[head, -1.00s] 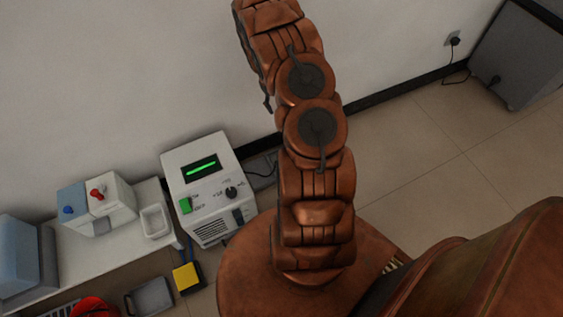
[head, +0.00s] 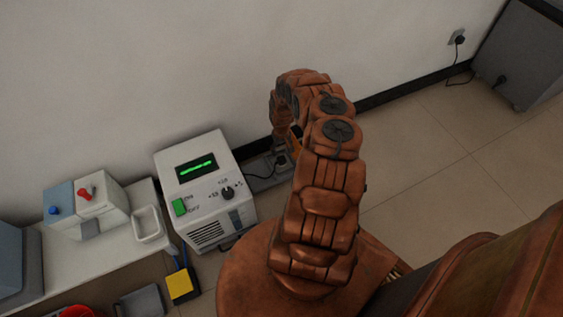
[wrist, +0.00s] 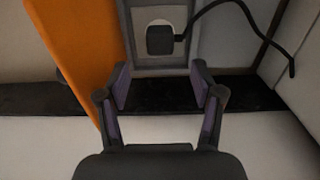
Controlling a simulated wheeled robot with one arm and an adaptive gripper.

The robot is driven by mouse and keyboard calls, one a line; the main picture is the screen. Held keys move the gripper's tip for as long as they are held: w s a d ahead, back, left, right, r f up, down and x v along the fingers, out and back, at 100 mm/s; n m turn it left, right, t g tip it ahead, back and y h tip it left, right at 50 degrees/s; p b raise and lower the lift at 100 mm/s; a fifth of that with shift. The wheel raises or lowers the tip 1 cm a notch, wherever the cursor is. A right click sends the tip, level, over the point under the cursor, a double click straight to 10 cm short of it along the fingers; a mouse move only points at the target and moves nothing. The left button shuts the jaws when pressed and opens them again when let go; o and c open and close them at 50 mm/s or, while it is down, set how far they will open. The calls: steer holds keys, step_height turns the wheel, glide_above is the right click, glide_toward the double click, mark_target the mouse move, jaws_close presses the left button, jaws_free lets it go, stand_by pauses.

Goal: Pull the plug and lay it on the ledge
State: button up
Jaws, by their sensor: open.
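A black plug (wrist: 160,40) sits in a pale round socket on a grey housing (wrist: 182,14) in the wrist view. Its dark cable runs off to the right. My gripper (wrist: 159,78) is open and empty, its fingers apart below the plug in the picture and not touching it. In the head view the plug (head: 281,160) shows small beside the bend of my arm, with its cable running left along the grey housing (head: 262,166). My gripper is hidden there behind my arm. I cannot tell which surface is the ledge.
An orange panel (wrist: 80,45) stands close on the left in the wrist view. A white device (head: 207,190) with a green display stands left of my arm. A white counter (head: 110,252) holds a small tray (head: 148,224). Another plug (head: 460,40) is in the far wall.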

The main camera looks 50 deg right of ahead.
mark_target(282, 158)
stand_by(0.4)
steer(key=shift+f+b, duration=2.9)
steer(key=shift+f, duration=1.6)
steer(key=shift+c, duration=0.2)
jaws_close()
steer(key=shift+r+p, duration=0.15)
steer(key=shift+p, duration=0.2)
steer(key=shift+r+p, duration=1.85)
steer(key=shift+r, duration=1.05)
